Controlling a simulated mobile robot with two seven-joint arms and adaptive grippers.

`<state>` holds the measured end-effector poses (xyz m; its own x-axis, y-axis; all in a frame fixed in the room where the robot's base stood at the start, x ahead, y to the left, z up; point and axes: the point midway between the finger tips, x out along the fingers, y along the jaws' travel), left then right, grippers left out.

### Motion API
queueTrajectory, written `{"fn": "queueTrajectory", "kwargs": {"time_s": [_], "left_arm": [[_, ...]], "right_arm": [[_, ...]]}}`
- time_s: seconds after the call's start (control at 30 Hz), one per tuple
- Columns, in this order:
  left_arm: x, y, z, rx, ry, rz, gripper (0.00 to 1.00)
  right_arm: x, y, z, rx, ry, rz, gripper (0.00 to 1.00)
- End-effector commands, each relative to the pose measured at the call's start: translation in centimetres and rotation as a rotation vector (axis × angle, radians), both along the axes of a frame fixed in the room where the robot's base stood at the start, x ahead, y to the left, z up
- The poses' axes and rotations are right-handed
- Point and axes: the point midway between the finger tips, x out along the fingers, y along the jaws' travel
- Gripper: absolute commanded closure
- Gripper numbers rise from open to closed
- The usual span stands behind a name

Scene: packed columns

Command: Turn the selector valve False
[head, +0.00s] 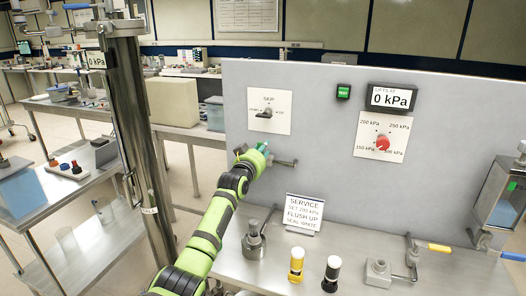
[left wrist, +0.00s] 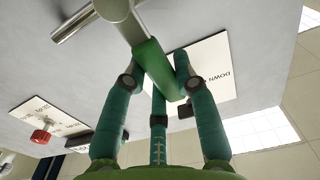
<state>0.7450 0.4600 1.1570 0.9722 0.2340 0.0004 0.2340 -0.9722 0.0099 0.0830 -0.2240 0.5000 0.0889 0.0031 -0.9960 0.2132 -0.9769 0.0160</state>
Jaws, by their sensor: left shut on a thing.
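The selector valve (head: 284,162) sticks out of the grey upright panel as a metal stub, left of the panel's middle. My left gripper (head: 263,149) is at its outer end, with green showing at the fingertips. In the left wrist view the green valve handle (left wrist: 158,68) sits between the dark teal fingers of the left gripper (left wrist: 160,82), which is shut on it. The metal valve body (left wrist: 113,10) is just beyond. In the head view the gripper hides most of the handle, so its angle is hard to tell. My right gripper is not in view.
The panel bears a SKIP switch plate (head: 269,111), a green button (head: 343,91), a 0 kPa display (head: 391,98) and a red dial (head: 382,142). On the bench stand a SERVICE sign (head: 304,212), a yellow bottle (head: 296,265), a black-and-white bottle (head: 331,274) and a yellow-handled valve (head: 438,248).

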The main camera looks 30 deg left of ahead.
Motion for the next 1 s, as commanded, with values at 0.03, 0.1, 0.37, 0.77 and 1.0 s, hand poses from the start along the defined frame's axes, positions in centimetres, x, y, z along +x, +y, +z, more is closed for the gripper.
{"fn": "queueTrajectory", "kwargs": {"time_s": [0.03,0.1,0.37,0.77,1.0], "left_arm": [[0.0,0.0,0.0,-0.01,-0.002,0.0,1.0],[0.0,0.0,0.0,-0.011,-0.002,0.0,1.0],[0.0,0.0,0.0,-0.012,-0.002,0.0,0.52],[-0.1,0.0,0.0,-0.006,-0.001,0.0,0.46],[-1.9,-0.5,-0.2,-0.006,0.0,-0.003,0.46]], "right_arm": [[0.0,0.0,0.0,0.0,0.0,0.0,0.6],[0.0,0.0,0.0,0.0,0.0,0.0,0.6],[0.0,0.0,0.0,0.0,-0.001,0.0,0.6],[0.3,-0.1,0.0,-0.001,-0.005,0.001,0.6],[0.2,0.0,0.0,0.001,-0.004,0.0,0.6]]}}
